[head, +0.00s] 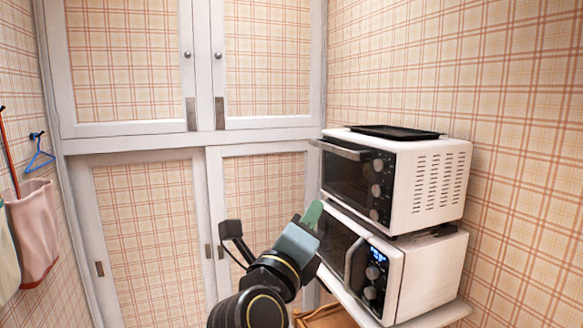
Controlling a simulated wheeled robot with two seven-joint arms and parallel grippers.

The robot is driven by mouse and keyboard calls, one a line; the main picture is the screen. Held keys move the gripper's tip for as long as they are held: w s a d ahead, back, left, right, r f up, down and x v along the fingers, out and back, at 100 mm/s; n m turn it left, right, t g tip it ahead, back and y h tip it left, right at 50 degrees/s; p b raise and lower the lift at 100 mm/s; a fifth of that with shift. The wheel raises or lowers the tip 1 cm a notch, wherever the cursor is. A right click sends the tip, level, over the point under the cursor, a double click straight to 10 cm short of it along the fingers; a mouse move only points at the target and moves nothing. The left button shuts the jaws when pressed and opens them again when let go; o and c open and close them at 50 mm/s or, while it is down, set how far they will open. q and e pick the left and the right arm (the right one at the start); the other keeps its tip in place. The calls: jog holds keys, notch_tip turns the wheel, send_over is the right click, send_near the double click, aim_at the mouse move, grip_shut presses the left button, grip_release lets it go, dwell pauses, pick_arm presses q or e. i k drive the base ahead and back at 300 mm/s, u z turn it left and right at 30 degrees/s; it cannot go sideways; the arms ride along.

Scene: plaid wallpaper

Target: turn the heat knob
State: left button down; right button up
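A white toaster oven (430,185) with a dark glass door stands at the right, on top of a white microwave (432,275). Its front panel has a column of round knobs: an upper knob (378,164), a middle knob (376,190) and a lower knob (374,214). Their labels are too small to read, so I cannot tell which is the heat knob.
A black tray (394,132) lies on top of the oven. The oven door handle (340,149) sticks out at the front. The microwave handle (353,261) is below. The white shelf (440,315) holds both appliances. Plaid cupboard doors (140,240) stand behind my arm.

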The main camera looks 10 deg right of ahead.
aim_at(381, 165)
jog(key=u, duration=0.8)
jog(key=i, duration=0.9)
jog(key=z, duration=1.65)
